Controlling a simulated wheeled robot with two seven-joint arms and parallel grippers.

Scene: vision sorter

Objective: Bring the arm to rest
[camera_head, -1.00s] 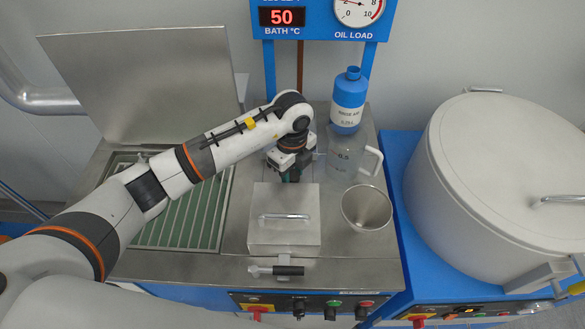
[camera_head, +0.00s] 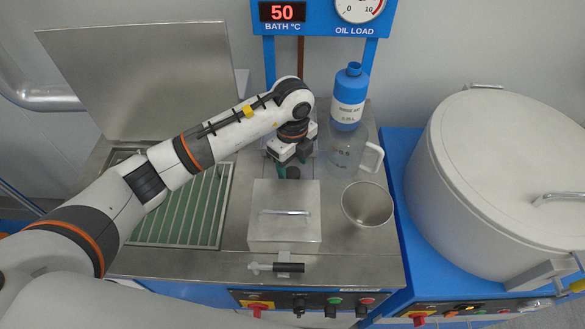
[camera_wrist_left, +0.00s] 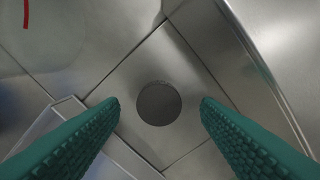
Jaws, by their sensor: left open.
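My left arm comes in from the left in the head view. Its left gripper (camera_head: 288,170) points down behind the lidded metal box. In the left wrist view its two green fingers (camera_wrist_left: 160,108) stand wide apart with nothing between them. Below them lies a metal surface with a dark round hole (camera_wrist_left: 159,103). The same hole shows partly beside the fingers in the head view (camera_head: 293,173). My right gripper is not in view.
A metal box (camera_head: 285,235) with a handled lid stands in front of the gripper. A clear jug (camera_head: 345,152), a blue bottle (camera_head: 349,98) and a metal cup (camera_head: 367,204) stand to the right. A slatted bath (camera_head: 180,205) lies left. A large drum (camera_head: 500,180) stands far right.

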